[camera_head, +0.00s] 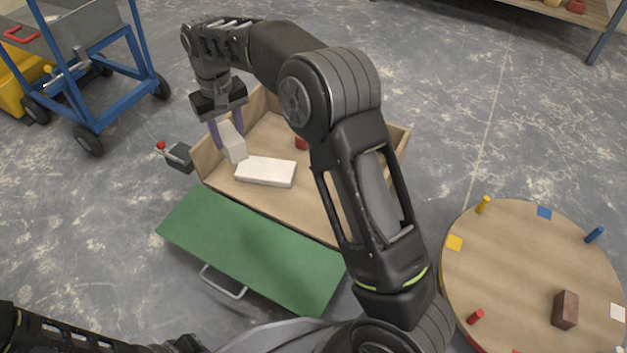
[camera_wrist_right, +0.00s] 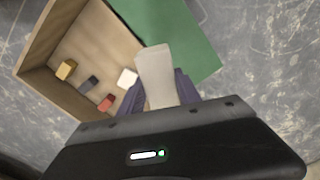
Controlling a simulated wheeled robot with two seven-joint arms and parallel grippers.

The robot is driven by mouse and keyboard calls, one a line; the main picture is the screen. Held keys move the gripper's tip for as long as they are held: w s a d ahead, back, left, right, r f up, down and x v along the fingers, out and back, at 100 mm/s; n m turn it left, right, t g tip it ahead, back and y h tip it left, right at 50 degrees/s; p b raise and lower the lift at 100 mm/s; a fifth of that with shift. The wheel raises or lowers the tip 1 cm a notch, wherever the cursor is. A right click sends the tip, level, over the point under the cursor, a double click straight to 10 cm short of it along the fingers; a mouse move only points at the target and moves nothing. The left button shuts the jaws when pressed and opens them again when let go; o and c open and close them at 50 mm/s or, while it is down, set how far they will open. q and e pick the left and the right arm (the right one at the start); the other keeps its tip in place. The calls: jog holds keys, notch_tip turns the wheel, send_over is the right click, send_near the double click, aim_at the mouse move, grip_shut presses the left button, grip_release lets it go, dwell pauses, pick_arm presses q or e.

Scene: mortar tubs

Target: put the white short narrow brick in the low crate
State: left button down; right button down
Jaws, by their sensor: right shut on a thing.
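My right gripper (camera_head: 228,128) is shut on a white short narrow brick (camera_head: 234,146), which hangs tilted between its fingers. The held brick also shows in the right wrist view (camera_wrist_right: 157,75). It appears at the left side of a low wooden crate (camera_head: 222,184); its exact height above the floor of the crate is unclear. The crate also shows in the right wrist view (camera_wrist_right: 52,28). My arm hides its right part. My left gripper is not seen; only dark arm parts show at the bottom left.
Inside the crate lie a flat white brick (camera_head: 265,171), a red brick (camera_wrist_right: 106,103), a dark brick (camera_wrist_right: 90,84) and a tan brick (camera_wrist_right: 66,70). A green panel (camera_head: 250,248) lies before the crate. A round table (camera_head: 520,270) bears a brown brick (camera_head: 565,310). A blue cart (camera_head: 90,65) stands left.

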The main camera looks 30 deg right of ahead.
jog(key=shift+d, duration=0.15)
jog(key=s+d+f+m+p, duration=0.1)
jog(key=s+d+f+m, duration=0.2)
jog(key=d+f, duration=0.4)
jog(key=s+d+f+m+p, duration=0.1)
jog(key=s+d+f+m, duration=0.3)
jog(key=d+f+m, duration=0.2)
jog(key=s+d+f+m+p, duration=0.1)
jog(key=s+d+f+m, duration=0.2)
jog(key=d+f, duration=0.6)
jog(key=shift+s+d+f+m, duration=0.2)
jog(key=shift+d+f+m, duration=0.1)
jog(key=shift+f+m, duration=0.4)
notch_tip(320, 180, down, 10)
jog(key=b, duration=0.7)
jog(key=shift+r, duration=0.2)
jog(key=shift+f+b, duration=0.4)
jog(key=shift+f, duration=0.25)
jog(key=shift+f+b, duration=0.35)
jog(key=shift+f, duration=0.15)
jog(key=c, duration=0.8)
grip_release()
